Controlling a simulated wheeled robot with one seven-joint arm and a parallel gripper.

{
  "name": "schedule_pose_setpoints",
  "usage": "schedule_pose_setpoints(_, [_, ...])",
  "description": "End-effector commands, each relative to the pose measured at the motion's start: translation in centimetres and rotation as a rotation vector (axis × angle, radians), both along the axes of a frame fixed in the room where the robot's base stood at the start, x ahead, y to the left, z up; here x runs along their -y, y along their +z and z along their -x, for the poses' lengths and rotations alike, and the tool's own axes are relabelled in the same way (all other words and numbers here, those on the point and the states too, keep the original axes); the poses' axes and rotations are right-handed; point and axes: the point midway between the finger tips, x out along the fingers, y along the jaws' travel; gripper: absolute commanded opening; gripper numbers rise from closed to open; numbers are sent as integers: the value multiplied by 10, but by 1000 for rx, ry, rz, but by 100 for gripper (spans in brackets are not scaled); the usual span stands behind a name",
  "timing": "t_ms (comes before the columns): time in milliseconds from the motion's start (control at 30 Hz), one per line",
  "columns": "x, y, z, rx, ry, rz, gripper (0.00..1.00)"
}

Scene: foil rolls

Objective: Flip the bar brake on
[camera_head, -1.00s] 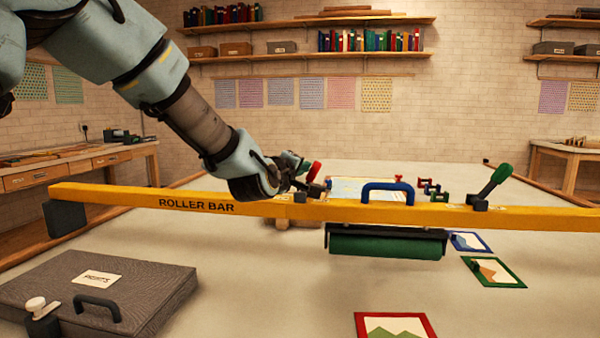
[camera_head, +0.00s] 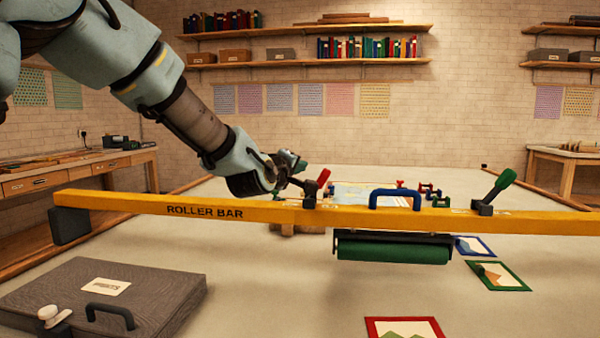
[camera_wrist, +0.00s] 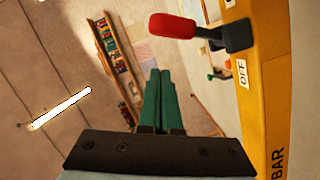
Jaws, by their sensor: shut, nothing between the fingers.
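The yellow roller bar (camera_head: 250,211) spans the table. A red-handled lever (camera_head: 323,178) on a dark base stands up from it, leaning right. In the wrist view the red lever (camera_wrist: 172,26) is at the top, its base (camera_wrist: 237,36) on the bar (camera_wrist: 268,110), beside a label reading OFF (camera_wrist: 242,73). A white label right of the base in the head view is too small to read. My gripper (camera_head: 303,165) is left of the lever, close to it. In the wrist view its green fingers (camera_wrist: 164,85) are together, empty and apart from the lever.
A green-handled lever (camera_head: 500,182) stands farther right on the bar. A blue handle (camera_head: 395,193) arches over its middle, with a green roller (camera_head: 392,252) below. A grey case (camera_head: 165,285) lies front left. Framed pictures (camera_head: 500,275) lie on the pale table.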

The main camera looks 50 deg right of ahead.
Motion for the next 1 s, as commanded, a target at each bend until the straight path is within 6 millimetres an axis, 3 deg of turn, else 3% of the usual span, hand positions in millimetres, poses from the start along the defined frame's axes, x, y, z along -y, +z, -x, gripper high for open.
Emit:
schedule_pose_setpoints(633, [-82,11,29,4,2,1,0])
schedule_pose_setpoints(1000, [-93,13,34,1,0,0,0])
